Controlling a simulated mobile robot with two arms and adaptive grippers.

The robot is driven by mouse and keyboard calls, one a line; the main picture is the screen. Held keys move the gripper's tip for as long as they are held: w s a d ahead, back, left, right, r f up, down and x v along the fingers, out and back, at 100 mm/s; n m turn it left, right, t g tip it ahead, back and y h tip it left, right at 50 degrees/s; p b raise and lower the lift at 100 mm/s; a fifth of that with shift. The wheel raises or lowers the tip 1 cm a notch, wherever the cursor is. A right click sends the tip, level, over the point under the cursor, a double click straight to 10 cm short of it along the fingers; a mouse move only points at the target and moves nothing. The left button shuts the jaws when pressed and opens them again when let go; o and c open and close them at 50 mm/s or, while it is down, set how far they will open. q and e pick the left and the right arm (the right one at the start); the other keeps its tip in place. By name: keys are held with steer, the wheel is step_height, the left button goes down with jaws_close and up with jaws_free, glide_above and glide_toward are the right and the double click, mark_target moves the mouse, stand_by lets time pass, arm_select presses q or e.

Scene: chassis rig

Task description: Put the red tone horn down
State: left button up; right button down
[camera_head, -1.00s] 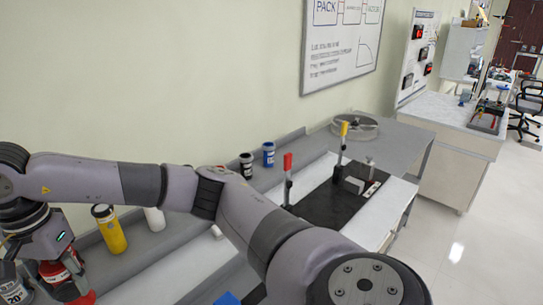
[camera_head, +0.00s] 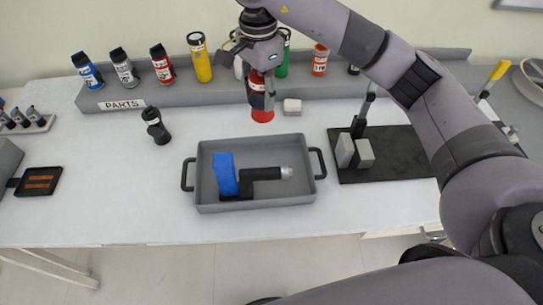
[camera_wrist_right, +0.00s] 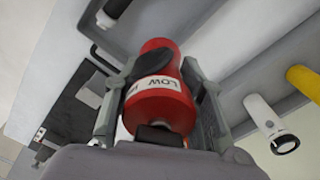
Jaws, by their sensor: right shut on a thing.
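The red tone horn (camera_head: 261,104) is a red canister with a dark middle, held upright in my right gripper (camera_head: 262,76), behind the grey tray. I cannot tell whether its base touches the table. In the right wrist view the red tone horn (camera_wrist_right: 160,104) sits between both fingers of my right gripper (camera_wrist_right: 158,92), with a white band reading "LOW". The fingers hide its sides. My left gripper is not in view.
The grey tray (camera_head: 211,205) holds a blue-and-black tool (camera_head: 226,175). The parts rack (camera_head: 200,97) carries several canisters, including another red one (camera_head: 161,64).

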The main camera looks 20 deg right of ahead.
mark_target(260, 116)
steer(key=f, duration=0.7)
steer(key=shift+a, duration=0.25)
steer(key=f+p, duration=0.3)
steer(key=f, duration=0.8)
steer(key=shift+d+f, duration=0.1)
steer(key=shift+d, duration=0.1)
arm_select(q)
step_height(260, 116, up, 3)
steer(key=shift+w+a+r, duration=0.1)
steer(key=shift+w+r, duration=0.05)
arm_select(e)
steer(key=shift+w, duration=0.1)
steer(key=shift+f, duration=0.1)
steer(key=shift+f, duration=0.1)
steer(key=c, duration=1)
jaws_free()
steer(key=shift+c, duration=0.2)
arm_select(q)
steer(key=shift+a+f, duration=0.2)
